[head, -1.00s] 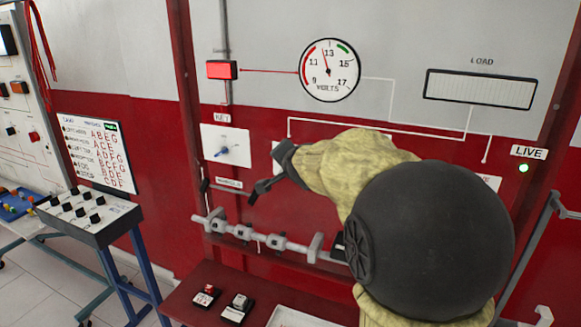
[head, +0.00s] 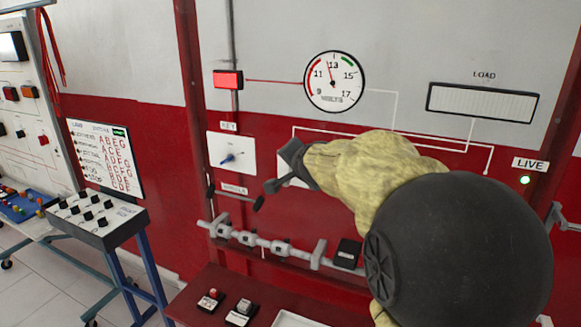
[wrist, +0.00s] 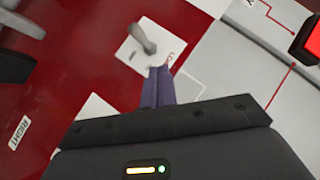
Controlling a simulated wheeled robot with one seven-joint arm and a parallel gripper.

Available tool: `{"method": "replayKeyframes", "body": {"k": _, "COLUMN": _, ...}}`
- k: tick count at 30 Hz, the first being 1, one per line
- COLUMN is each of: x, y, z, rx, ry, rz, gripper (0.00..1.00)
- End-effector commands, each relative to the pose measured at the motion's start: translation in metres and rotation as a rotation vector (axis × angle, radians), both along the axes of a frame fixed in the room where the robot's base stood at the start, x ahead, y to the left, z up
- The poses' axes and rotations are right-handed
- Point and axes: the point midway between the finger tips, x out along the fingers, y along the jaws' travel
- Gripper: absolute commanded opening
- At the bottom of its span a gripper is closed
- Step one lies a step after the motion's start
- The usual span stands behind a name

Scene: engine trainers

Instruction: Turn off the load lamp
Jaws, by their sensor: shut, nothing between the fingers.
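The load lamp (head: 482,103) is a long pale panel in a black frame under the word LOAD, at the upper right of the board in the head view. I cannot tell whether it is lit. In the wrist view a grey lever (wrist: 143,40) stands on a white plate (wrist: 131,54) whose partly hidden label begins "LO". My gripper (wrist: 161,70) is shut and empty, its fingertips close to that plate, just below the lever. I cannot tell whether they touch.
A key switch (head: 231,158) with a blue handle sits left of my gripper. A grey rail (head: 265,241) and red shelf (head: 215,285) lie below. A green LIVE light (head: 524,180) glows at right.

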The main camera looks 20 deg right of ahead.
Motion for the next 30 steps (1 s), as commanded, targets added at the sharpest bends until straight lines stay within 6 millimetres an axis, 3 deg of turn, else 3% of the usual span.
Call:
{"method": "replayKeyframes", "body": {"k": 1, "x": -0.007, "y": -0.005, "z": 0.009, "rx": 0.0, "ry": -0.001, "rz": -0.005, "gripper": 0.0}}
{"method": "replayKeyframes", "body": {"k": 15, "x": -0.089, "y": 0.021, "z": 0.013, "rx": 0.002, "ry": -0.001, "rz": 0.007, "gripper": 0.0}}
{"method": "replayKeyframes", "body": {"k": 20, "x": -0.099, "y": 0.024, "z": 0.012, "rx": 0.0, "ry": 0.001, "rz": 0.008, "gripper": 0.0}}
{"method": "replayKeyframes", "body": {"k": 30, "x": -0.1, "y": 0.022, "z": 0.011, "rx": -0.001, "ry": 0.004, "rz": 0.006, "gripper": 0.0}}
